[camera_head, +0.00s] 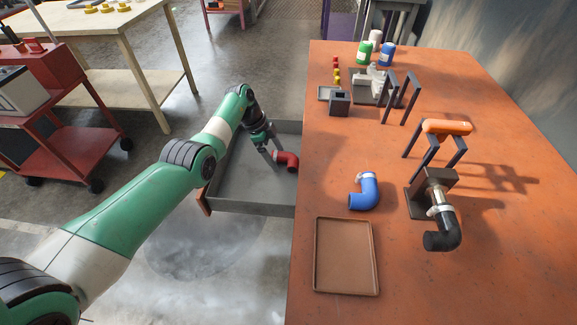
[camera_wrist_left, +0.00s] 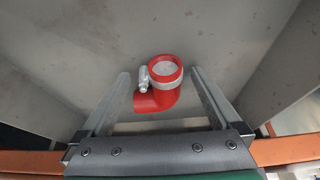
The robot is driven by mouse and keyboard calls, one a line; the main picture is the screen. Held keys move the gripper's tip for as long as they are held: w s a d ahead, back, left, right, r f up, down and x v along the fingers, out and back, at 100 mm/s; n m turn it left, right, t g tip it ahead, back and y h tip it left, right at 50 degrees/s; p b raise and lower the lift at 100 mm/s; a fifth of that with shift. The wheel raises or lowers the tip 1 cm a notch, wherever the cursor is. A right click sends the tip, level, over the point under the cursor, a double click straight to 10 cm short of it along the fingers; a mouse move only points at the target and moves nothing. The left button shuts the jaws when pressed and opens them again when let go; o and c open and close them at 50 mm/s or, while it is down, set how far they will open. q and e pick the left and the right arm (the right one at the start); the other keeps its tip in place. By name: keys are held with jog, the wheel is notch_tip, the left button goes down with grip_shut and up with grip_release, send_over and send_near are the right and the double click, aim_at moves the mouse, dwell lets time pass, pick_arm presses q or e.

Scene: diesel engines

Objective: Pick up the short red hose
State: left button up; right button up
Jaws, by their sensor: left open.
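The short red hose (camera_head: 287,159) is a curved elbow piece lying in the open grey drawer (camera_head: 240,195) left of the orange table. In the left wrist view the red hose (camera_wrist_left: 160,88) shows a round light-coloured end and a metal clamp at its left side. My left gripper (camera_head: 274,153) points down into the drawer at the hose. In the left wrist view its fingers (camera_wrist_left: 162,92) are apart, one on each side of the hose. My right gripper is in neither view.
A blue hose (camera_head: 366,191) and an empty brown tray (camera_head: 347,257) lie on the orange table (camera_head: 480,250). A black hose (camera_head: 442,228) sits on a metal fitting at the right. The drawer walls (camera_head: 212,176) surround the red hose. Bottles and small parts stand at the table's back.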

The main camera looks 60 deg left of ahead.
aim_at(281, 156)
pick_arm(q)
jog(key=shift+r, duration=0.15)
jog(key=shift+c, duration=0.8)
grip_shut()
jog(key=shift+r+p, duration=0.45)
jog(key=shift+r, duration=0.05)
jog(key=r+p, duration=0.4)
jog(key=shift+s, duration=0.3)
jog(key=s+d+r+p, duration=0.4)
jog(key=s+r+p, duration=0.4)
jog(key=s+p, duration=0.4)
jog(key=p, duration=0.3)
jog(key=shift+s, duration=0.3)
